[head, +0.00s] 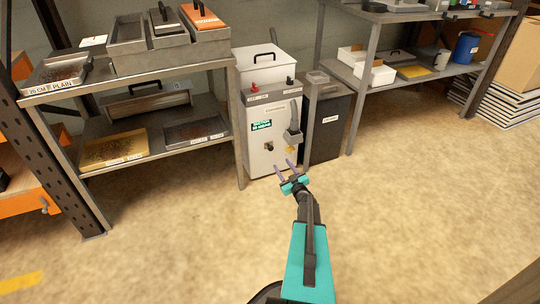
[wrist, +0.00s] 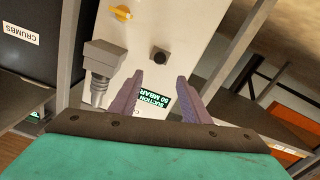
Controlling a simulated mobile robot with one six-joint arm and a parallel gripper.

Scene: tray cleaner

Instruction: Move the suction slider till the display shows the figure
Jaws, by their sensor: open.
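The white tray cleaner (head: 256,108) stands between the shelves. Its green display (head: 262,126) reads about "SUCTION 50 MBAR"; in the wrist view the display (wrist: 156,103) is upside down and partly hidden by a finger. A black knob (head: 268,146) sits below the display; it also shows in the wrist view (wrist: 160,57). I cannot tell for sure whether this knob is the suction slider. My gripper (head: 283,166) is open and empty in front of the machine's lower front. In the wrist view the black knob appears just beyond the gap between the fingertips (wrist: 160,76).
A grey nozzle (head: 293,135) hangs at the front panel's right; a yellow knob (wrist: 122,13) is on the panel. A dark crumbs bin (head: 325,130) stands right of the machine. Shelf posts flank both; the floor in front is clear.

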